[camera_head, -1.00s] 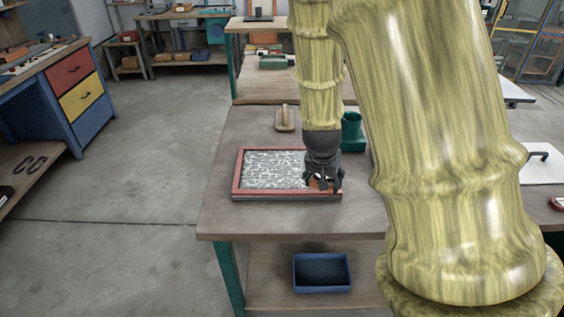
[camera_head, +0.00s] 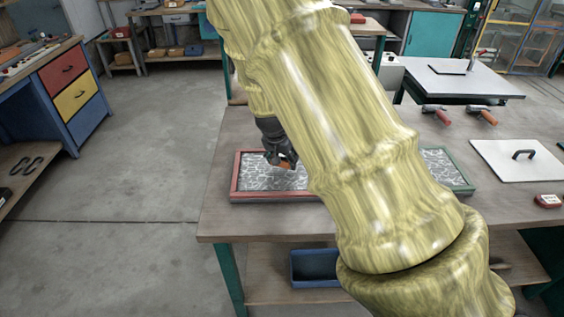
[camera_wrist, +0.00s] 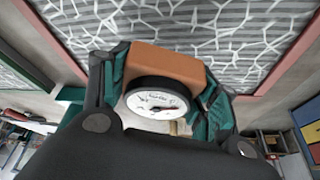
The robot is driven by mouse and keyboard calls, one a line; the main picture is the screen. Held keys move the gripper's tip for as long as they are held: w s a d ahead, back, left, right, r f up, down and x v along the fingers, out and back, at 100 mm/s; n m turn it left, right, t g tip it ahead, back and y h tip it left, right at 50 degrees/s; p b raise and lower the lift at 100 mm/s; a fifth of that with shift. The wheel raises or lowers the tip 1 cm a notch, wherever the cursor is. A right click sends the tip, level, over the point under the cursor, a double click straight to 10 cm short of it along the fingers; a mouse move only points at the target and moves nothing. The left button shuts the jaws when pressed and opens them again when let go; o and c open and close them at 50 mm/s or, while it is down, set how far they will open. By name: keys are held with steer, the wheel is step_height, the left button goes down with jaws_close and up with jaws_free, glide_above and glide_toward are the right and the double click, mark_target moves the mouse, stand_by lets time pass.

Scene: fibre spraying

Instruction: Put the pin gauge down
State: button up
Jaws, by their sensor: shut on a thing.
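The pin gauge shows in the wrist view as an orange-brown block (camera_wrist: 165,62) with a round white dial (camera_wrist: 157,104) facing the camera. My gripper (camera_wrist: 163,85) is shut on it, with a teal-lined finger on each side. In the head view my gripper (camera_head: 283,158) is over the red-framed panel (camera_head: 236,180), and an orange bit of the gauge (camera_head: 284,164) shows at its tips. The panel holds a grey sheet with a white web pattern. I cannot tell how far the gauge is above it.
A green-framed panel (camera_head: 465,186) lies to the right, partly hidden by my arm. A white board with a black handle (camera_head: 500,162), red-handled tools (camera_head: 437,117) and a small red device (camera_head: 548,201) are farther right. A blue bin (camera_head: 302,268) is on the lower shelf.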

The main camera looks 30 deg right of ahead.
mark_target(282, 173)
steer(key=shift+w, duration=0.2)
steer(key=shift+s+f+p, duration=0.15)
steer(key=shift+f+p, duration=0.25)
steer(key=shift+f, duration=0.15)
steer(key=shift+f+p, duration=0.4)
steer(key=shift+f, duration=0.8)
steer(key=o, duration=1.2)
steer(key=shift+f, duration=0.1)
steer(key=b+v, duration=0.2)
steer(key=v, duration=1)
steer(key=shift+b, duration=0.4)
